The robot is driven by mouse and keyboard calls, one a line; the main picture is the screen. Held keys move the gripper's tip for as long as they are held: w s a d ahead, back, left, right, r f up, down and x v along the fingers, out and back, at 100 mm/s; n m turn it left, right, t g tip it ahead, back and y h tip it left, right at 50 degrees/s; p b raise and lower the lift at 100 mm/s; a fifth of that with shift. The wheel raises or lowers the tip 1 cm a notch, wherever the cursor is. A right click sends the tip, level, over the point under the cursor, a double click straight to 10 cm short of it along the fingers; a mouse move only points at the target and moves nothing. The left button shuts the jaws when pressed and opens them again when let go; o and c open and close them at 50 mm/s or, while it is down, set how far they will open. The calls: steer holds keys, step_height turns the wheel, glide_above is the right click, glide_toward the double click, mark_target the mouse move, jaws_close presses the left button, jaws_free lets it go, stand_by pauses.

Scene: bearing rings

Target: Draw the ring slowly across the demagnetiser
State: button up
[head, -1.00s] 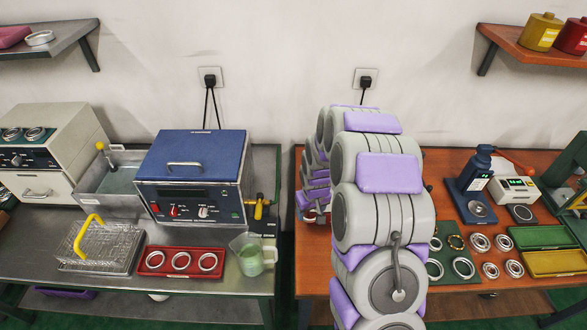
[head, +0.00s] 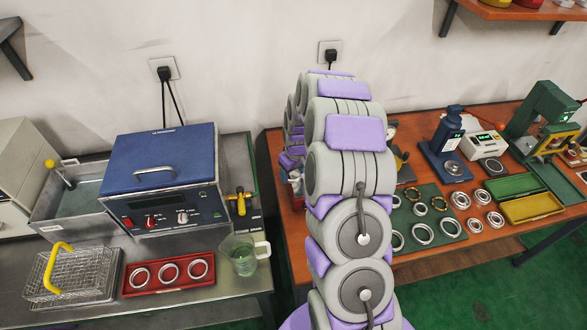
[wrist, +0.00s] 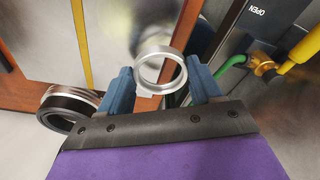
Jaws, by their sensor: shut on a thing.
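In the wrist view my gripper (wrist: 160,85) has its blue fingers closed on a silver ring (wrist: 137,70), one finger on each side, and the ring stands out beyond the fingertips. In the head view my arm covers the gripper and the held ring. I cannot tell which device is the demagnetiser. A dark, silver-rimmed round part (wrist: 62,108) sits left of my gripper in the wrist view, apart from the held ring.
The left bench holds a blue-lidded machine (head: 165,175), a wire basket (head: 70,275), a red tray (head: 150,290) with rings and a beaker (head: 240,255). The right bench holds a green mat (head: 425,240) with rings, a blue stand (head: 447,150) and a scale (head: 485,145).

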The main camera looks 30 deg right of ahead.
steer(key=shift+d+f, duration=0.15)
steer(key=shift+d, duration=0.65)
steer(key=shift+a, duration=0.9)
steer(key=shift+d, duration=0.4)
steer(key=shift+a+p, duration=0.1)
steer(key=shift+p, duration=0.25)
steer(key=shift+s+d+p, duration=0.1)
steer(key=shift+s+d, duration=0.2)
steer(key=shift+d, duration=0.75)
steer(key=shift+s+d+p, duration=0.1)
steer(key=shift+s+d, duration=0.15)
steer(key=shift+d, duration=0.8)
steer(key=shift+s+d+p, duration=0.1)
steer(key=shift+s+d, duration=0.2)
steer(key=shift+d, duration=0.75)
steer(key=shift+s+d, duration=0.25)
steer(key=shift+d, duration=0.65)
steer(key=shift+s+d, duration=0.3)
steer(key=shift+d, duration=0.65)
steer(key=shift+s+d, duration=0.25)
steer(key=shift+d, duration=0.65)
